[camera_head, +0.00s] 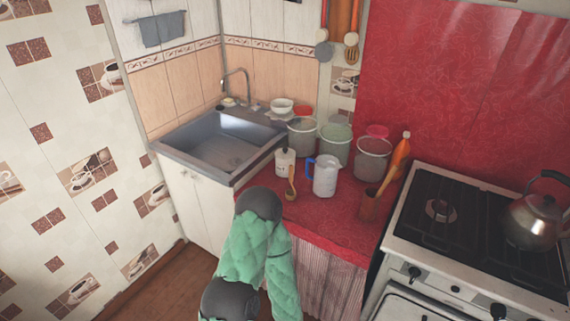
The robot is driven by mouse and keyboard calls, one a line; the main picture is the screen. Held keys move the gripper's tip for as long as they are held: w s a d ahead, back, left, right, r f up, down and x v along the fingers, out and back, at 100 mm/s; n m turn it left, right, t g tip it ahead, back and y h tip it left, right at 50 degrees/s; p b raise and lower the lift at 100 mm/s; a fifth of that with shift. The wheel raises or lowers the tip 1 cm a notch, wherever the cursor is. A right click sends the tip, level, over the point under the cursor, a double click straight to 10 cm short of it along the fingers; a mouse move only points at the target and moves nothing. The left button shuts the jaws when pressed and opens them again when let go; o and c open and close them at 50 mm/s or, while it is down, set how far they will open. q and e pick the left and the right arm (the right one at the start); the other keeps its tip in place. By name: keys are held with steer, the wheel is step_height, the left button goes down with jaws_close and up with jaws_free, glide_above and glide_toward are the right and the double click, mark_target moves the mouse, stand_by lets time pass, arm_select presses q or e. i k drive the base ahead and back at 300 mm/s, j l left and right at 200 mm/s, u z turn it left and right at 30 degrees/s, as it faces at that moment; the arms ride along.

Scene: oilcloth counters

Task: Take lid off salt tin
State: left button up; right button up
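A small white tin (285,161) with dark marks on its front stands on the red oilcloth counter (335,222), near the sink's right edge. It is probably the salt tin; its label is too small to read. Its top looks covered, but the lid's details are too small to make out. Part of my own arm, in a green quilted sleeve with dark grey joints, rises from the bottom centre in front of the counter. No gripper fingers show, and I see nothing touching the tin.
A wooden spoon (292,184) is just in front of the tin. A white jug (326,177) with a blue handle stands to its right. Several pots, including a green one (336,147), stand behind. A utensil holder (370,206), stove (455,220) and kettle (533,222) are right; the sink (220,146) is left.

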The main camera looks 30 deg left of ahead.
mark_target(283, 154)
steer(key=j+z, duration=0.4)
steer(key=j, duration=2.05)
